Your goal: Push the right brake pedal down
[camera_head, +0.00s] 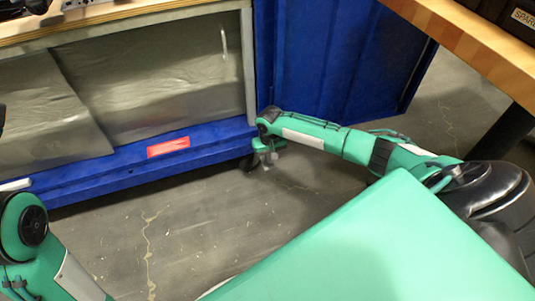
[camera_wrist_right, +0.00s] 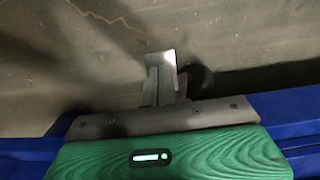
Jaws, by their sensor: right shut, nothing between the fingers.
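My right gripper (camera_head: 266,163) points down at the lower right corner of the blue cabinet, just above the floor. In the right wrist view its grey fingers (camera_wrist_right: 163,76) are shut and empty. A dark caster (camera_head: 248,165) shows beside the gripper at the cabinet's base; a dark rounded shape, probably this caster, is right of the fingers in the wrist view (camera_wrist_right: 202,79). The right brake pedal cannot be made out separately, and the gripper may hide it. I cannot tell whether the fingers touch it. My left arm shows at the lower left, but its gripper is out of view.
The blue cabinet (camera_head: 95,183) has a red label (camera_head: 168,147) on its lower edge and grey sheeting (camera_head: 150,85) behind its front. A wooden-topped table (camera_head: 455,35) stands at the upper right. Bare concrete floor (camera_head: 180,235) lies before the cabinet.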

